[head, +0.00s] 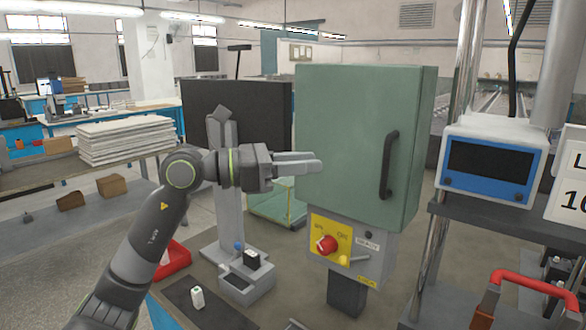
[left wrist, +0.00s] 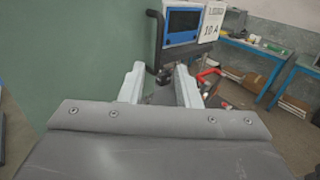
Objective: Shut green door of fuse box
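The fuse box's green door (head: 345,150) faces me above a grey panel (head: 348,245) with a red knob. The door looks flush with its green housing (head: 424,140), and I see no gap at its edge. Its black handle (head: 389,165) stands upright near the door's right edge. My left gripper (head: 312,163) is in front of the door's left part, pointing right towards the handle. In the left wrist view its two fingers (left wrist: 160,80) are apart and empty. The green door (left wrist: 90,60) fills the left side there, with the handle (left wrist: 155,40) ahead. My right gripper is out of view.
A blue-framed display unit (head: 490,165) stands to the right of the box. A red-handled carrier (head: 540,285) is at the lower right. A grey stand (head: 245,280) is below my left gripper, with a black panel (head: 240,110) behind.

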